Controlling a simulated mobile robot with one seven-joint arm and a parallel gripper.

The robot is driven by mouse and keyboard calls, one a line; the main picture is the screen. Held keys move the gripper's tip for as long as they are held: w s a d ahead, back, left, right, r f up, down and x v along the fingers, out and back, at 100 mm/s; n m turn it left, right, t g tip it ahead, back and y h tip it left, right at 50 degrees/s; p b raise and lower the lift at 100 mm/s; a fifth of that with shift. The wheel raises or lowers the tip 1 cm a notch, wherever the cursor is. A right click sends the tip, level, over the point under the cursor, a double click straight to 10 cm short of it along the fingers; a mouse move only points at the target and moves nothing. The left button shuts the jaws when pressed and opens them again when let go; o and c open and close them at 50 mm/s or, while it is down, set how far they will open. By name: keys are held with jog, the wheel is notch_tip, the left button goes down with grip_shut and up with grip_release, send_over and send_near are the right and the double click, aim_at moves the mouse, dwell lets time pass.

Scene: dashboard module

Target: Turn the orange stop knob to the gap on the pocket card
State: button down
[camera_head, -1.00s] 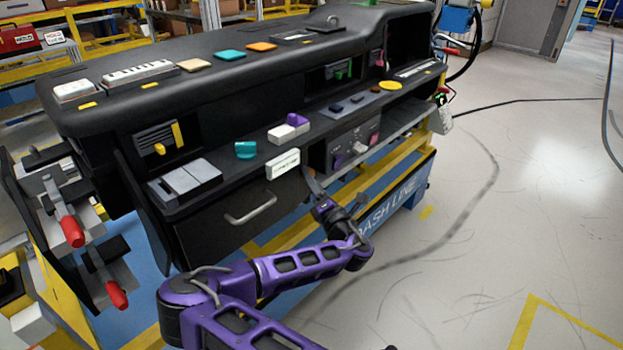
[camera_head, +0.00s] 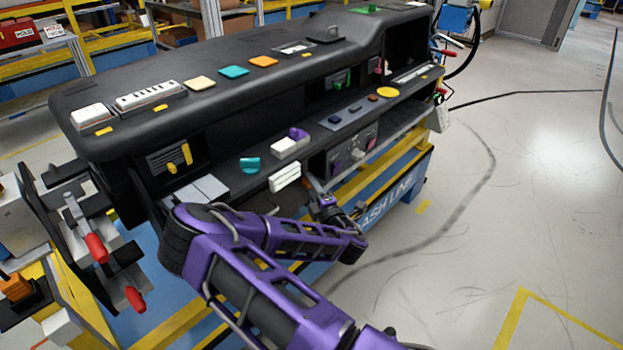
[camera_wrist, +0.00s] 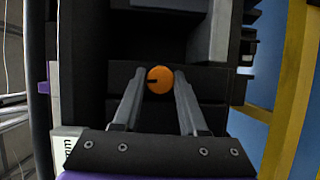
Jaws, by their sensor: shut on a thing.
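The orange stop knob (camera_wrist: 160,79) is round, with a dark line running from its middle to its left edge. It sits on a dark panel in the wrist view. My gripper (camera_wrist: 159,76) has one grey finger on each side of the knob and is shut on it. In the head view my gripper (camera_head: 312,182) is at the dashboard's front edge, and the knob is hidden there. A white block (camera_head: 285,177) is just left of my gripper; a white piece with dark marks (camera_wrist: 68,146) shows at lower left in the wrist view. I cannot tell which is the pocket card.
The dark dashboard module (camera_head: 240,105) fills the middle, with coloured tiles on top. A teal knob (camera_head: 250,165) and a purple-and-white block (camera_head: 291,143) are on its ledge. Red-handled clamps (camera_head: 97,248) stand at the left.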

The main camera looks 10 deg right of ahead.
jog(key=shift+r+m+g+p, duration=0.1)
jog(key=shift+m+g+p, duration=0.2)
jog(key=shift+m+p, duration=0.2)
jog(key=c, duration=0.7)
grip_release()
jog(key=shift+c, duration=0.2)
jog(key=b+v, duration=0.1)
jog(key=v, duration=1.6)
jog(key=shift+s, duration=0.25)
